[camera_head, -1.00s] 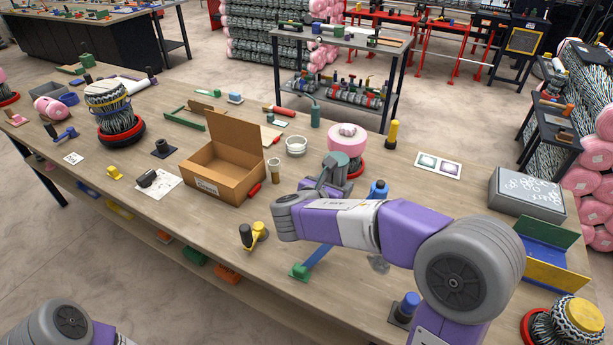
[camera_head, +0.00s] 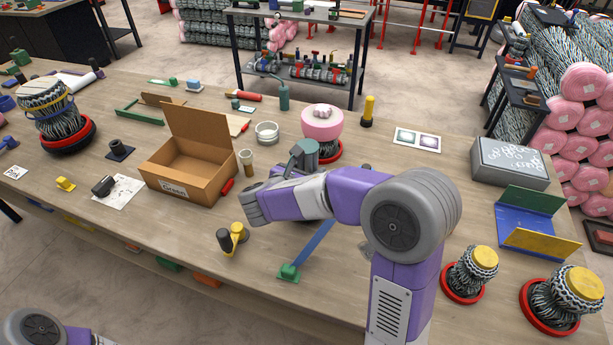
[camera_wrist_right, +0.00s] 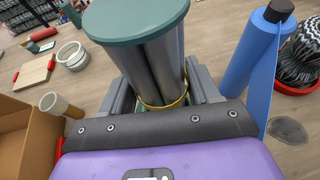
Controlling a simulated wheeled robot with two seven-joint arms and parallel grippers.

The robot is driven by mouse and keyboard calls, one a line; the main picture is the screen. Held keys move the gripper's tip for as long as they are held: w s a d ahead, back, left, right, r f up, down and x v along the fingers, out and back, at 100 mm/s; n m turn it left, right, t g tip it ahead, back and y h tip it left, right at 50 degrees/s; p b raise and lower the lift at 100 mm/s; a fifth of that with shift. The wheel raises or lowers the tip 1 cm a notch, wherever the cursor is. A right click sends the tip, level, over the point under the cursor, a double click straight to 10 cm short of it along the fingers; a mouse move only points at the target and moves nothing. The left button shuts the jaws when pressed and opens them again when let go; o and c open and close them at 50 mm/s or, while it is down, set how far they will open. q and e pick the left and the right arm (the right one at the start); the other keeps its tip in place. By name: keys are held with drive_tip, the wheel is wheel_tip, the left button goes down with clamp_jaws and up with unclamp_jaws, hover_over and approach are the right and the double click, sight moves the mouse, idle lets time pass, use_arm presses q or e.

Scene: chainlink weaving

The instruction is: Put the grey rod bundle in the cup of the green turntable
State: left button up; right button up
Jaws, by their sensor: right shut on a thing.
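The grey rod bundle shows in the right wrist view (camera_wrist_right: 152,68) as upright grey rods under a dark green round cap, with a thin yellow band low down. My right gripper (camera_wrist_right: 162,98) is shut on it, one finger on each side. In the head view the bundle's green-grey top (camera_head: 304,152) shows just beyond my right wrist, in front of a pink round piece. My right gripper (camera_head: 290,172) is mostly hidden by its own wrist there. I cannot make out a green turntable with a cup. My left gripper is out of view.
An open cardboard box (camera_head: 190,165) stands left of my right arm. A pink-topped stand (camera_head: 322,122) is close behind the bundle. A blue cylinder (camera_wrist_right: 250,55) stands right of it. Red-based woven stands (camera_head: 550,305) and a grey case (camera_head: 508,160) are at the right.

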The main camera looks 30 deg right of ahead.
drive_tip(key=shift+w+f, duration=0.1)
drive_tip(key=shift+f, duration=0.3)
drive_tip(key=shift+f, duration=0.2)
drive_tip(key=o, duration=1.6)
drive_tip(key=shift+c, duration=0.2)
